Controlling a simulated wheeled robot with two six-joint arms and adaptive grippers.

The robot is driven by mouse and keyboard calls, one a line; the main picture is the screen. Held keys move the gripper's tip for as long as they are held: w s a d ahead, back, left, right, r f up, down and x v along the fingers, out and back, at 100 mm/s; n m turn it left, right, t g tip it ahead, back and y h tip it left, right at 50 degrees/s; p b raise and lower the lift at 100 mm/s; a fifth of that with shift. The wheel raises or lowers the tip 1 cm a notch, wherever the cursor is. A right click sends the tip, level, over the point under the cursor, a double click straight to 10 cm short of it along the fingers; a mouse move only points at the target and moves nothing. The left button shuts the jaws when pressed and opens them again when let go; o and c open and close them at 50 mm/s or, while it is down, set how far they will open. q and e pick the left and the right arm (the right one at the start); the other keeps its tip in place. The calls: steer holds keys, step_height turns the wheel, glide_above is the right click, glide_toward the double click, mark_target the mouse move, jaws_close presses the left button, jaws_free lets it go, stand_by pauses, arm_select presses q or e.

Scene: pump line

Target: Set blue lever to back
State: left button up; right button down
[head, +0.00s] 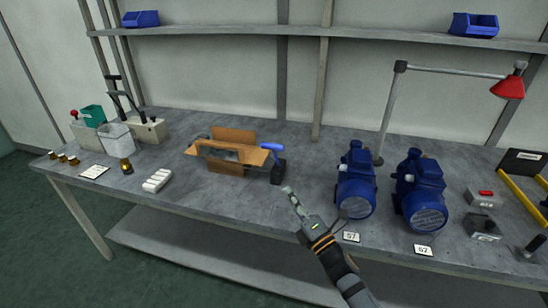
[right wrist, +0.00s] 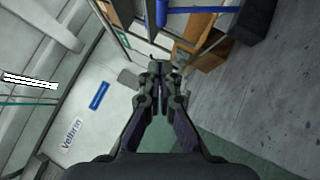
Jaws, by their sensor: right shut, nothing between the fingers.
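In the right wrist view the closed fingers (right wrist: 160,72) point toward brown panels (right wrist: 208,50). A blue rod shows at the top edge there; I cannot tell if it is the lever. My left gripper is not in view.
Two blue motors (head: 356,182) (head: 420,190) stand right of my gripper, with number cards in front. A white ribbed block (head: 157,181) lies left. A red lamp (head: 508,87) overhangs the right side. Bare bench (head: 235,203) lies in front of the fixture.

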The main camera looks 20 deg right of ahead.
steer(key=p, duration=0.5)
glide_toward(266, 148)
steer(key=a, duration=0.2)
steer(key=w, duration=0.1)
steer(key=w+r, duration=0.1)
steer(key=w, duration=0.1)
steer(key=w+d, duration=0.1)
steer(key=shift+w+r+p, duration=0.2)
steer(key=shift+w+p, duration=0.05)
steer(key=shift+p, duration=0.05)
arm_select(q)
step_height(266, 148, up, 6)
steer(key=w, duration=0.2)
arm_select(e)
steer(key=shift+w+d+r, duration=0.1)
steer(key=shift+w, duration=0.15)
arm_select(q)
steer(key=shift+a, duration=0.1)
